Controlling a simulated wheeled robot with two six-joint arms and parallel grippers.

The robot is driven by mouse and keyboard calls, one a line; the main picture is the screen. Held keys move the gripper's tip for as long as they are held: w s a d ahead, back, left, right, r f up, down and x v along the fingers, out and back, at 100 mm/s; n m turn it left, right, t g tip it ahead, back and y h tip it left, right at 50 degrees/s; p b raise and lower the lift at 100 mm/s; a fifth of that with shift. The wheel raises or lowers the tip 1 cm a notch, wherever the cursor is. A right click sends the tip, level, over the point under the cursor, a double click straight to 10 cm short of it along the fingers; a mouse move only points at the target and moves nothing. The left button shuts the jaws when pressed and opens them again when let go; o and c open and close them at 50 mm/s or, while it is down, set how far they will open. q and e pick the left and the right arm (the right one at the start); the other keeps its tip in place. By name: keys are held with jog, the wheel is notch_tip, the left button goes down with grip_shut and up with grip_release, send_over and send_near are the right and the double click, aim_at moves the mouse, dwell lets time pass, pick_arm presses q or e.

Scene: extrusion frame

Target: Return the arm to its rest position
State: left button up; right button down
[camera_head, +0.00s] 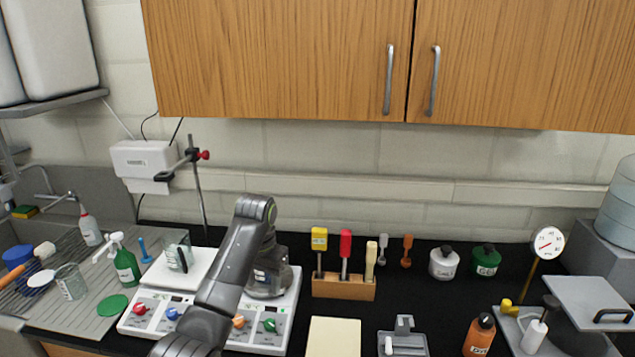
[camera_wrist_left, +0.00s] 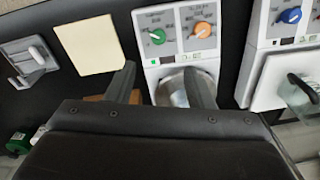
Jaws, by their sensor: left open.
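My left arm rises from the bottom of the head view, bends at the elbow and comes down over the right-hand hot plate (camera_head: 281,316). My left gripper (camera_wrist_left: 162,85) is open in the left wrist view, its two dark fingers apart. A pale, rounded shape (camera_wrist_left: 175,92) on the hot plate shows past the right finger; the finger partly covers it, and I cannot tell whether they touch. Nothing is seen clasped between the fingers. In the head view the fingertips are hard to make out against the hot plate. My right gripper is in neither view.
A wooden block with colored-handled tools (camera_head: 343,287) stands right of the arm. A cream pad (camera_head: 333,338) lies in front of it. Wooden cupboards (camera_head: 280,60) hang above. Black counter shows between the items.

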pick_arm(q)
jog(key=s+a+f+n, duration=0.1)
jog(key=s+a+f, duration=0.2)
jog(key=s+f, duration=0.3)
jog(key=s+a+f+n+t, duration=0.1)
jog(key=s+a+f, duration=0.2)
jog(key=s+f, duration=0.35)
jog(key=s+a+f, duration=0.4)
jog(key=s+f, duration=0.1)
jog(key=s, duration=0.2)
jog(key=s+a+r+n+t+y, duration=0.1)
jog(key=s+a, duration=0.1)
jog(key=s, duration=1)
jog(key=s+a+r+n+t, duration=0.1)
jog(key=s+a+r, duration=0.1)
jog(key=s, duration=0.9)
notch_tip(320, 180, down, 33)
jog(key=a+g+b, duration=0.2)
jog(key=b, duration=0.6)
jog(key=s+f+b, duration=0.3)
jog(key=s+f, duration=0.5)
jog(key=f, duration=0.3)
jog(key=s+d+f+b, duration=0.1)
jog(key=s+f+b, duration=0.2)
jog(key=s+f, duration=0.4)
notch_tip(320, 180, down, 4)
jog(key=shift+s+d+f+g, duration=0.1)
jog(key=shift+s+d+g, duration=0.15)
jog(key=shift+s+g, duration=0.15)
